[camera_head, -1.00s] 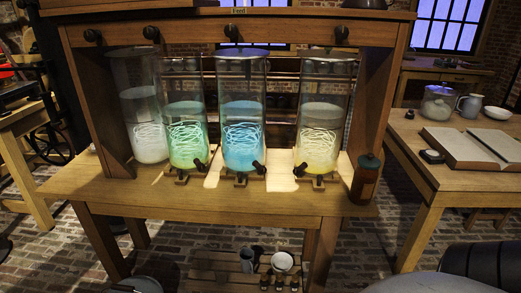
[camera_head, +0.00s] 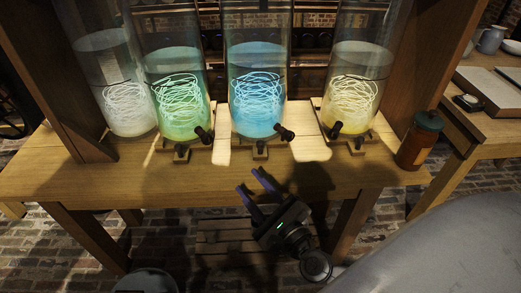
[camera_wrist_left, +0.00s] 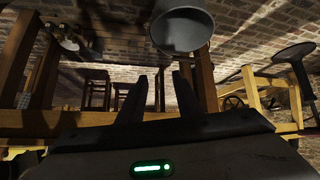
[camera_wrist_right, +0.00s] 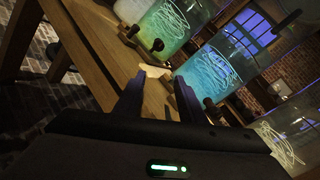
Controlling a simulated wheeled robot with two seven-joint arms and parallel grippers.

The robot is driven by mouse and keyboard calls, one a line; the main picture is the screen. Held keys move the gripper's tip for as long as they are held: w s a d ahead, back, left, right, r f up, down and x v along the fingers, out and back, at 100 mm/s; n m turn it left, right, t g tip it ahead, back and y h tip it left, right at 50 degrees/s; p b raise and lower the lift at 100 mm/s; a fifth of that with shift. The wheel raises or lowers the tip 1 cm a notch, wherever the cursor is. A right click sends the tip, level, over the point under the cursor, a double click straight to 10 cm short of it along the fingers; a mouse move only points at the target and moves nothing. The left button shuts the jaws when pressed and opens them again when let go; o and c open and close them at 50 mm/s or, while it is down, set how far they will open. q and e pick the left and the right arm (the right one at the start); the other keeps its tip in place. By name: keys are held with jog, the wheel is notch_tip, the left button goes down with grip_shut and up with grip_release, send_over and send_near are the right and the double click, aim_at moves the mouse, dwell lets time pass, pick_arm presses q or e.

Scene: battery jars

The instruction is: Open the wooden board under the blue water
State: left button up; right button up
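The jar of blue water (camera_head: 257,100) stands on the wooden table, between the green and yellow jars. It has a dark tap (camera_head: 284,134) low on its right side. The small wooden board (camera_head: 261,151) is at the jar's front foot, with a dark knob on it. My right gripper (camera_head: 252,181) is open and empty, in front of and below the board, near the table's front edge. In the right wrist view its fingers (camera_wrist_right: 158,79) point toward the blue jar (camera_wrist_right: 215,70). My left gripper (camera_wrist_left: 159,82) is open and empty in the left wrist view, outside the head view.
The green jar (camera_head: 178,105), yellow jar (camera_head: 350,100) and whitish jar (camera_head: 128,105) stand in the same row, the green and yellow ones with taps. A brown bottle (camera_head: 418,143) stands at the table's right end. A slatted crate (camera_head: 215,237) is below the table.

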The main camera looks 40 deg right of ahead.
aim_at(261, 147)
jog(key=d+m+h, duration=0.1)
jog(key=d+m, duration=0.1)
jog(key=m, duration=0.1)
jog(key=w+d+m+h, duration=0.1)
jog(key=d+m, duration=0.1)
jog(key=m, duration=0.2)
jog(key=d+m+h, duration=0.2)
jog(key=d+m, duration=0.1)
jog(key=shift+w+g+b, duration=0.3)
jog(key=shift+w+b, duration=0.05)
jog(key=shift+w, duration=0.05)
jog(key=shift+w+d+f+m, duration=0.1)
jog(key=shift+w+d+m, duration=0.15)
jog(key=shift+m, duration=0.35)
jog(key=shift+h, duration=0.3)
jog(key=x, duration=0.9)
jog(key=shift+w+d, duration=0.15)
jog(key=shift+w, duration=0.25)
grip_shut()
